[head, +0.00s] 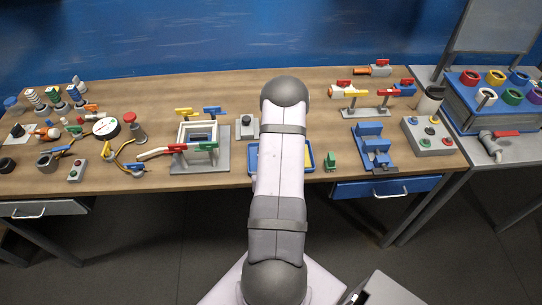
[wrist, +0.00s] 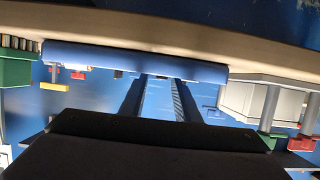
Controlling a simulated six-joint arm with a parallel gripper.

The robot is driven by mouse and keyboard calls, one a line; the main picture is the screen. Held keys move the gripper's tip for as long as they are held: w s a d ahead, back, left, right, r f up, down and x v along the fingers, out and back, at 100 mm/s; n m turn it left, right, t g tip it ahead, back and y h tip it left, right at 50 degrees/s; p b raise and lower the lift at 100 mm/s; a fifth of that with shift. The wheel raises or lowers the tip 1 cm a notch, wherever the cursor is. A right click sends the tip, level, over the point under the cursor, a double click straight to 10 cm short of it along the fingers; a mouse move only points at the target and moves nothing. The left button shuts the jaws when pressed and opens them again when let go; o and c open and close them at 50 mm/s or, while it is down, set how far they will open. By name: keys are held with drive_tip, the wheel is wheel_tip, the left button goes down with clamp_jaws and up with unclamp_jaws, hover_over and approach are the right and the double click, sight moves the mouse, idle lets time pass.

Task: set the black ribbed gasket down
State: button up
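I cannot pick out the black ribbed gasket for certain in either view. In the head view my own arm stands upright in the middle and hides my gripper and what lies behind it. In the wrist view two dark fingers of my gripper (wrist: 158,92) reach away from its wide black body, with a light blue strip between them. A blue rounded bar (wrist: 130,62) lies across the picture at the fingers' far ends. I cannot tell whether they touch it, or whether anything is held. A dark ribbed strip above a green block shows at the wrist view's left edge.
A blue tray (head: 309,157) shows partly behind my arm. Close by are a small green block (head: 331,161), a blue stepped fixture (head: 372,147) and a grey button box (head: 429,136). A grey frame (head: 223,157) stands left of my arm. Some bench front stays bare.

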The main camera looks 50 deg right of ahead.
drive_tip(key=shift+v, duration=1.5)
drive_tip(key=shift+w+r, duration=0.15)
drive_tip(key=shift+w+r+n+p, duration=0.4)
drive_tip(key=shift+w+r+p, duration=0.15)
drive_tip(key=shift+r, duration=0.2)
drive_tip(key=w+a+n+y, duration=0.1)
drive_tip(key=w+a, duration=0.1)
drive_tip(key=w+a+n+g+y, duration=0.1)
drive_tip(key=w+a, duration=0.1)
drive_tip(key=w+a+r+n+y, duration=0.1)
drive_tip(key=w+a+y, duration=0.1)
drive_tip(key=shift+a+g, duration=0.3)
drive_tip(key=shift+a, duration=0.1)
drive_tip(key=s+a+r+n+g+y+b, duration=0.1)
drive_tip(key=s+a+n+g+y, duration=0.15)
drive_tip(key=a, duration=0.65)
drive_tip(key=s+a+r+n+g+y, duration=0.1)
drive_tip(key=a+g+y, duration=0.15)
drive_tip(key=a, duration=0.55)
drive_tip(key=s+a+r+n+g, duration=0.2)
drive_tip(key=s+a+r+g, duration=0.15)
drive_tip(key=s+a, duration=0.45)
wheel_tip(320, 180, down, 14)
drive_tip(key=b, duration=1.5)
drive_tip(key=shift+s+d+f+y, duration=0.2)
drive_tip(key=shift+s+d+y, duration=0.1)
drive_tip(key=shift+s+y, duration=0.1)
